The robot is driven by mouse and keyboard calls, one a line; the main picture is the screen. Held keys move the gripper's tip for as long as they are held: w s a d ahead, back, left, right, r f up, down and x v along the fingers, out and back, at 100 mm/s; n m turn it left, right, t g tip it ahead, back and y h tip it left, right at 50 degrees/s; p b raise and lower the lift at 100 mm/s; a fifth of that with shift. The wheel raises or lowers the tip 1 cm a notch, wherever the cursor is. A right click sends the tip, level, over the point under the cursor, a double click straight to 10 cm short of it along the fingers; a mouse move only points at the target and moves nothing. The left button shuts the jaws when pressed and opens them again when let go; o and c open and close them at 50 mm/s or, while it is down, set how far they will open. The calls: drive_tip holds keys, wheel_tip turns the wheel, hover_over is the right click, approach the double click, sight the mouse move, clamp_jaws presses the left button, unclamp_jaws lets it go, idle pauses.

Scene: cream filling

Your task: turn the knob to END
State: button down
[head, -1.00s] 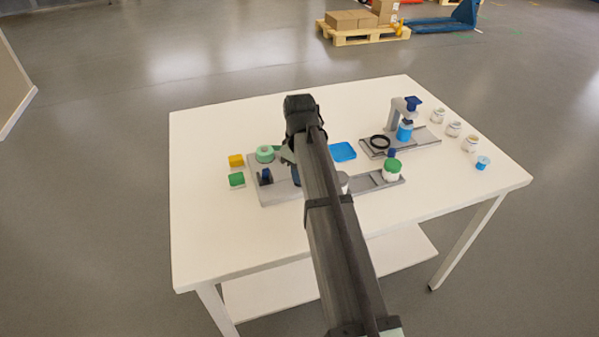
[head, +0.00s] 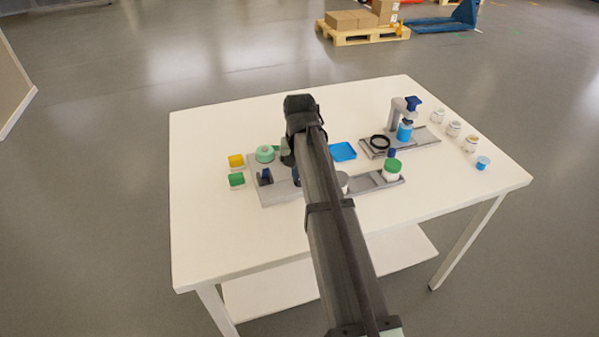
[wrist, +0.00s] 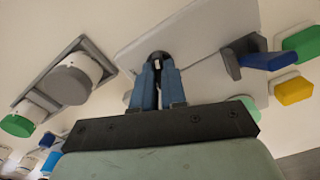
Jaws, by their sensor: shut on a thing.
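My gripper (wrist: 157,68) has its two blue fingers closed around a small dark round knob (wrist: 158,55) on a pale plate, in the wrist view. Only the knob's top edge shows between and above the fingertips. No END mark or pointer is readable, so I cannot tell the knob's setting. In the head view my arm covers the knob and most of the gripper, above the grey base plate (head: 277,193) on the table's left half.
A blue lever (wrist: 268,61) in a grey bracket stands near the gripper. Beyond it are a green block (wrist: 302,43) and a yellow block (wrist: 293,91). A grey-lidded jar (wrist: 70,84) and a green-lidded jar (head: 392,169) stand on the track. A blue tray (head: 343,151) lies behind.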

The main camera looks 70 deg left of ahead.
drive_tip(key=m, duration=0.4)
drive_tip(key=shift+m, duration=0.4)
drive_tip(key=m, duration=0.3)
drive_tip(key=shift+m, duration=0.3)
drive_tip(key=m, duration=1.2)
drive_tip(key=shift+m, duration=0.3)
drive_tip(key=m, duration=0.3)
drive_tip(key=shift+m, duration=0.4)
drive_tip(key=m, duration=0.6)
drive_tip(key=shift+m, duration=0.4)
